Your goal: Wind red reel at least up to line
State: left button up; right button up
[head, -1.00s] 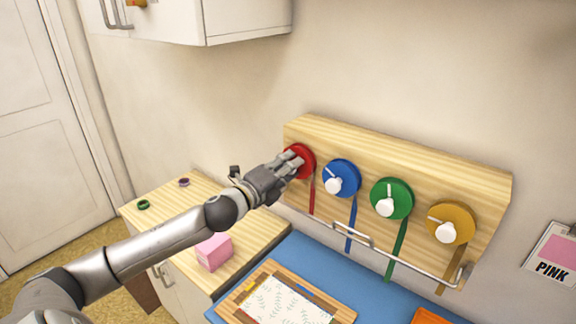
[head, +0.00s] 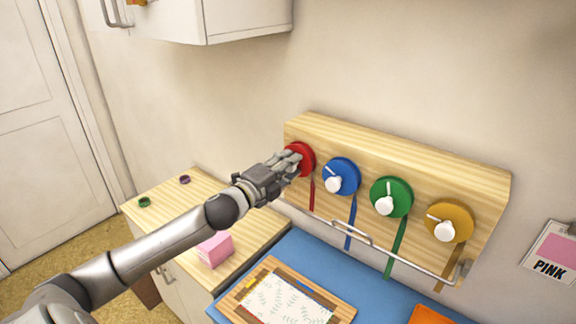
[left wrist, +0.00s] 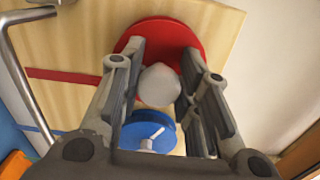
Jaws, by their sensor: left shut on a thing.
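The red reel (head: 307,158) is mounted at the left end of the wooden board (head: 400,160) on the wall. My left gripper (head: 292,160) is at its front and covers part of it. In the left wrist view, the reel's pale knob (left wrist: 159,85) sits between my fingers, which are shut on it, with the red disc (left wrist: 175,33) behind. The red ribbon (head: 312,194) hangs from the reel and is shorter than the other ribbons. It also shows in the left wrist view (left wrist: 62,75). I cannot make out a marked line. My right gripper is not in view.
Blue (head: 349,172), green (head: 396,193) and yellow (head: 455,219) reels with white knobs sit to the right.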

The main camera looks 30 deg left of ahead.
pick_arm(q)
jog(key=o, duration=1)
jog(key=shift+s, duration=0.15)
jog(key=shift+s+a, duration=0.2)
jog(key=shift+s, duration=1.75)
jog(key=shift+s+a, duration=0.15)
jog(key=shift+s, duration=1.8)
jog(key=shift+s+a, duration=0.2)
jog(key=shift+s, duration=1.75)
jog(key=shift+f, duration=0.1)
